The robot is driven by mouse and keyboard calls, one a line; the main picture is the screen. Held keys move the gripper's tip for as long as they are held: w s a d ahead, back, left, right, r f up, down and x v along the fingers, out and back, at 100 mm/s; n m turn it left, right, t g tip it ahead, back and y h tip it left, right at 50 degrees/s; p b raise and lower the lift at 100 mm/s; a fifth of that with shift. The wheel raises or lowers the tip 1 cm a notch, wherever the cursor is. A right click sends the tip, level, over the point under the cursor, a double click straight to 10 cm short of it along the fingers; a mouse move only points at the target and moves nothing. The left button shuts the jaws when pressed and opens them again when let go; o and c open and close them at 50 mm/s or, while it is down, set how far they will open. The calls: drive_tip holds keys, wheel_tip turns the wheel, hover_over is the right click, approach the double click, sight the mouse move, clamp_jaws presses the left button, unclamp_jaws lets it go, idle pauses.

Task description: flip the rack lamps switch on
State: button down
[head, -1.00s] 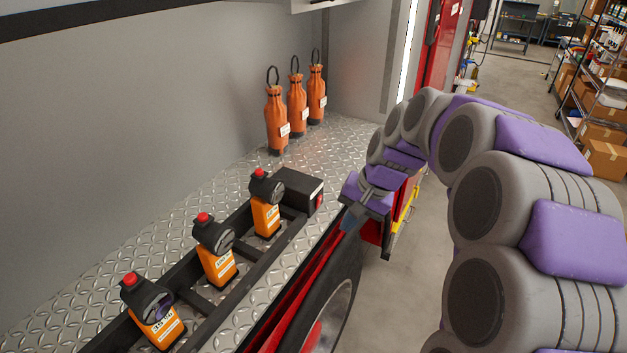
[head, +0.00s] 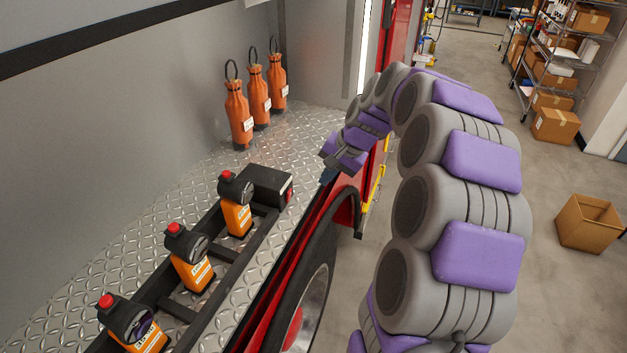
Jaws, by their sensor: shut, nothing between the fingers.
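A black box (head: 266,187) sits at the far end of the black rack (head: 190,303) on the compartment floor. A small red switch (head: 288,191) shows on the box's right end; its position is too small to read, and no label on it is legible. My gripper (head: 327,177) is shut and empty, to the right of the switch and slightly higher in the picture, apart from it. The fingertips are small and dark, near the red edge of the compartment.
Several orange lamps (head: 190,265) stand in the rack on the near side of the box. Three orange bottles (head: 259,95) stand by the back wall. A black wheel (head: 318,265) lies below the compartment edge. An open carton (head: 588,224) is on the floor at right.

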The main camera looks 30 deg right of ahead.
sight(290, 199)
drive_tip(key=p+x, duration=0.1)
drive_tip(key=x, duration=0.8)
drive_tip(key=shift+w+a+f, duration=0.1)
drive_tip(key=shift+w+a, duration=0.05)
drive_tip(key=shift+a, duration=0.1)
drive_tip(key=shift+w+a+r, duration=0.2)
drive_tip(key=shift+w+a, duration=0.15)
drive_tip(key=shift+w, duration=0.15)
drive_tip(key=shift+w+a+r, duration=0.2)
drive_tip(key=shift+w+a, duration=0.1)
drive_tip(key=shift+w, duration=0.2)
drive_tip(key=shift+w+a+r, duration=0.1)
drive_tip(key=shift+w+a, duration=0.35)
drive_tip(key=shift+w, duration=0.05)
drive_tip(key=shift+r+p, duration=0.1)
drive_tip(key=shift+p, duration=0.35)
drive_tip(key=shift+w+a+r+g+h+p, duration=0.2)
drive_tip(key=shift+w+g+h+p, duration=0.25)
drive_tip(key=shift+p, duration=0.4)
drive_tip(key=shift+f, duration=0.15)
drive_tip(key=shift+a+r, duration=0.1)
drive_tip(key=shift+r, duration=0.75)
